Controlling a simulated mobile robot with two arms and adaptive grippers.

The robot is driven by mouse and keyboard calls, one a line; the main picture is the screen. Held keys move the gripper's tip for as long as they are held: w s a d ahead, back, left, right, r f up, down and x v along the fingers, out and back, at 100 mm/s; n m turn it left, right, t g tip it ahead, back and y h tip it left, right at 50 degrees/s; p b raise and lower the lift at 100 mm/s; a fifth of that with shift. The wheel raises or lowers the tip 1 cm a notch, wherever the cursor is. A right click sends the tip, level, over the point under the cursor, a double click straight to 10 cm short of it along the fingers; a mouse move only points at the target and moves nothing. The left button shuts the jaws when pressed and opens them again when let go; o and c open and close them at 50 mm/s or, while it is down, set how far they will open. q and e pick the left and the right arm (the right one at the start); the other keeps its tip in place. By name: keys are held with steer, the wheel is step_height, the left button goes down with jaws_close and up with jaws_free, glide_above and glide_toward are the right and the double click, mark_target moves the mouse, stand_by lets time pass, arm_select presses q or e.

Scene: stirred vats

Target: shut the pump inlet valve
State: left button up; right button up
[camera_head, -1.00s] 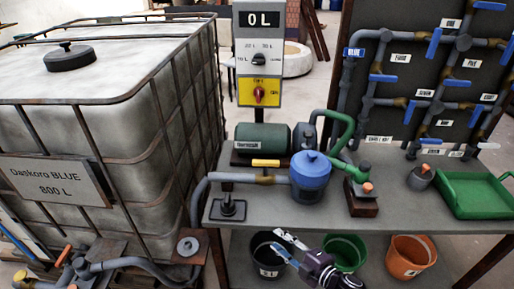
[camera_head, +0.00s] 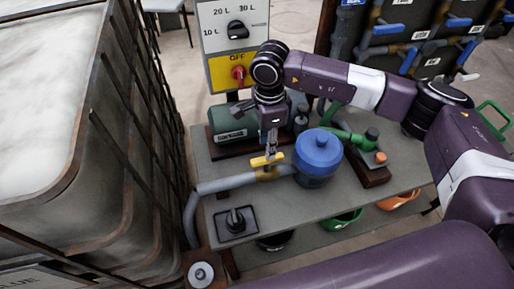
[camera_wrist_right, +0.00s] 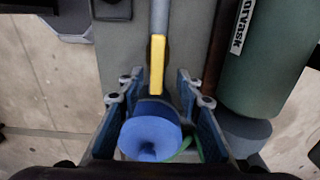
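The pump inlet valve has a yellow lever handle (camera_head: 267,160) on the grey pipe left of the blue-lidded pump pot (camera_head: 318,155). The handle lies roughly in line with the pipe. My right gripper (camera_head: 271,148) points down just above the handle. In the right wrist view its two fingers (camera_wrist_right: 160,75) are apart, with the yellow handle (camera_wrist_right: 157,65) showing between and beyond the fingertips. The blue pot lid (camera_wrist_right: 150,135) also shows between the fingers. I cannot tell whether a finger touches the handle. My left gripper is out of view.
A green motor (camera_head: 233,123) stands behind the valve, below a control box with a red switch (camera_head: 238,74). A caged tank (camera_head: 60,110) fills the left. A green hose and fitting (camera_head: 355,137) stand right of the pot. The bench front (camera_head: 290,205) is mostly clear.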

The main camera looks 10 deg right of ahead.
mark_target(267, 163)
steer(key=f, duration=0.2)
steer(key=s+f+p, duration=0.1)
steer(key=f, duration=0.1)
steer(key=shift+d, duration=0.2)
steer(key=shift+w+a+f+p, duration=0.1)
steer(key=shift+w+f+p, duration=0.05)
steer(key=shift+f, duration=0.6)
steer(key=shift+w+a+f+p, duration=0.1)
steer(key=shift+f+p, duration=0.05)
steer(key=shift+f, duration=0.55)
steer(key=c, duration=0.9)
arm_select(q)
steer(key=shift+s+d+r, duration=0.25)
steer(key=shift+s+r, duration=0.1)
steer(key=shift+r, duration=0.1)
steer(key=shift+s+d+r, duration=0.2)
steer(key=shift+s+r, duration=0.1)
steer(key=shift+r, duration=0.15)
arm_select(e)
jaws_close()
